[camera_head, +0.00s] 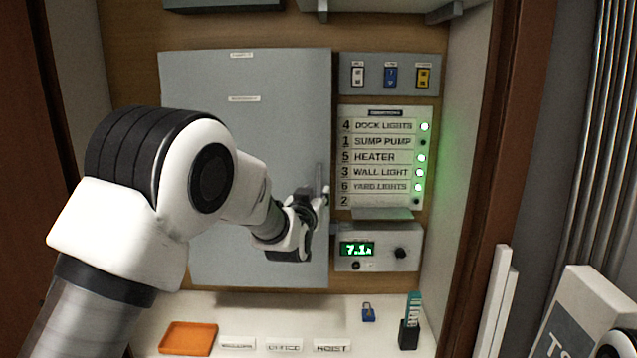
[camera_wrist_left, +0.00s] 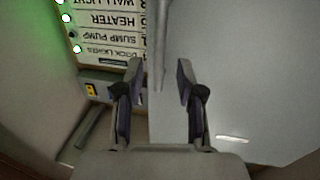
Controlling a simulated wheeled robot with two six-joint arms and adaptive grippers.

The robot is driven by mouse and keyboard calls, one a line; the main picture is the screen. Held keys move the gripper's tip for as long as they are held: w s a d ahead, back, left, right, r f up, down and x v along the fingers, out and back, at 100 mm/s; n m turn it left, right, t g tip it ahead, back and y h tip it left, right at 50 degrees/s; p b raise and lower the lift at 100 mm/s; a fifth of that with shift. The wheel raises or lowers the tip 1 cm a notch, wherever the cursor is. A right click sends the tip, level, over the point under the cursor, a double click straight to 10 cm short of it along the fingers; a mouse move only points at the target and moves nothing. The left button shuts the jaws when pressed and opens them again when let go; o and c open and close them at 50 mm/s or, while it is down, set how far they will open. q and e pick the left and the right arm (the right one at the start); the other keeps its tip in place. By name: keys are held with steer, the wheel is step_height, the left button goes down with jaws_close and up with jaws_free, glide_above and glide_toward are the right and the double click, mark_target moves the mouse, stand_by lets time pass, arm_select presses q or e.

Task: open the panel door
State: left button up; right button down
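The panel door (camera_head: 245,120) is a large flat grey sheet on the wooden back wall and looks shut. Its upright bar handle (camera_head: 319,178) is near the right edge; in the left wrist view the handle (camera_wrist_left: 158,40) runs up between the fingers. My left gripper (camera_head: 316,196) is at the handle's lower part. In the left wrist view my left gripper (camera_wrist_left: 159,75) is open, one finger on each side of the bar, with gaps showing. Part of the door is hidden behind my left arm. My right gripper is not in view.
Right of the door are a switch strip (camera_head: 348,89), a labelled directory with green lights (camera_head: 382,112) and a meter box reading 7.1 (camera_head: 343,262). Side walls enclose the recess.

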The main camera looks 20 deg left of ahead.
mark_target(318, 188)
arm_select(q)
steer(key=w+p, duration=0.1)
steer(key=w, duration=0.3)
steer(key=shift+w+a, duration=0.2)
jaws_close()
